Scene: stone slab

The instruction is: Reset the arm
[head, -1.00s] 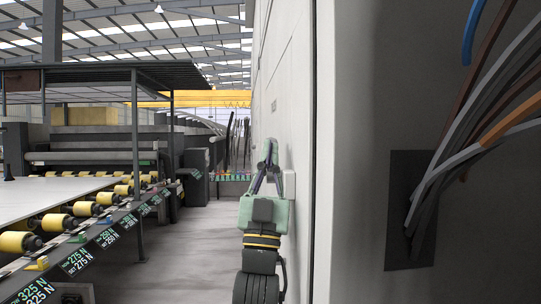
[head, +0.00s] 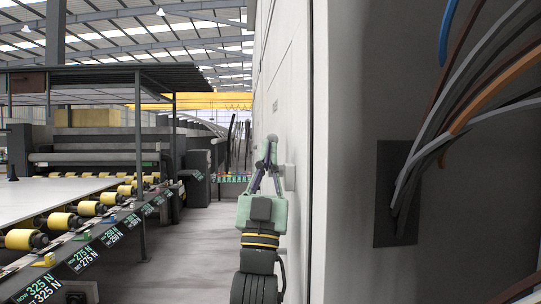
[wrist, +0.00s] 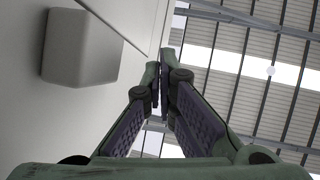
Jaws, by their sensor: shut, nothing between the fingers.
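My gripper (head: 268,150) points away from me and stands close beside the pale wall (head: 296,110) on its right in the head view. Its fingers are shut, with nothing between them. In the wrist view my gripper (wrist: 167,65) shows its two green and dark fingers meeting at the tips. A pale box (wrist: 80,47) on the wall shows at the upper left of the wrist view. It also shows just right of the fingers in the head view (head: 290,177). I cannot tell if the gripper touches it.
A roller line with a white slab (head: 60,203) and yellow rollers (head: 88,208) runs along the left. The floor aisle (head: 185,250) between it and my arm is clear. At the right, cables (head: 470,85) enter a dark panel (head: 395,190) in a recess.

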